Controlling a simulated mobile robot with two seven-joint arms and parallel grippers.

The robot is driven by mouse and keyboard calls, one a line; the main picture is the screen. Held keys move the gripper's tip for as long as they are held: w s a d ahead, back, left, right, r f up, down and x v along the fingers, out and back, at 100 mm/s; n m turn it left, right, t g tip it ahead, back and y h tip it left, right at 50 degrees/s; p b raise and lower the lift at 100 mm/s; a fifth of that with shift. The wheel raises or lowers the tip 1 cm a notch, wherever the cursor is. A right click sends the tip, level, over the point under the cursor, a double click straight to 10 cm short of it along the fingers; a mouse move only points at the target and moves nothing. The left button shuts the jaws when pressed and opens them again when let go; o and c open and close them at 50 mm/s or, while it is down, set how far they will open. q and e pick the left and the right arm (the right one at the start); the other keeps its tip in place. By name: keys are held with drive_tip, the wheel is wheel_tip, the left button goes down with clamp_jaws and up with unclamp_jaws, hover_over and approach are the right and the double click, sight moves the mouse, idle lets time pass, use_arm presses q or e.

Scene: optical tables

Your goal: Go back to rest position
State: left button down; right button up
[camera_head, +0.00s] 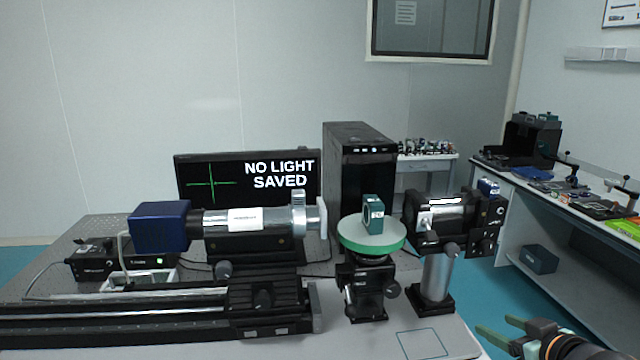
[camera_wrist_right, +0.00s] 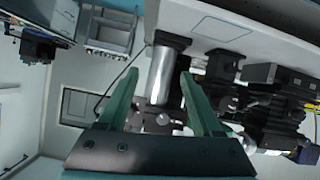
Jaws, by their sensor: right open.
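My right gripper (camera_head: 506,338) is at the lower right of the head view, beyond the front right corner of the optical table (camera_head: 455,346). It is open, with its two green fingers apart and nothing held. In the right wrist view the open fingers (camera_wrist_right: 160,88) point toward the table, and a silver post (camera_wrist_right: 163,80) shows between them in the background. My left gripper is not in view.
The table bears a blue-ended camera tube (camera_head: 160,227), a green round stage (camera_head: 371,236), a black lens mount (camera_head: 440,222) and a monitor (camera_head: 248,182) reading "NO LIGHT SAVED". A side bench (camera_head: 538,205) stands at right, with floor between.

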drive_tip(key=s+a+f+g, duration=0.1)
drive_tip(key=s+a+f, duration=0.3)
drive_tip(key=f, duration=0.5)
drive_tip(key=s+a+f+g, duration=0.1)
drive_tip(key=s+a+f, duration=0.3)
drive_tip(key=f, duration=0.5)
drive_tip(key=s+a+f, duration=0.5)
drive_tip(key=s+f, duration=0.1)
drive_tip(key=s, duration=0.1)
drive_tip(key=s+a+f+g+y, duration=0.1)
drive_tip(key=s+a+f, duration=0.5)
drive_tip(key=s, duration=0.2)
drive_tip(key=shift+m+y, duration=0.3)
drive_tip(key=shift+r, duration=0.1)
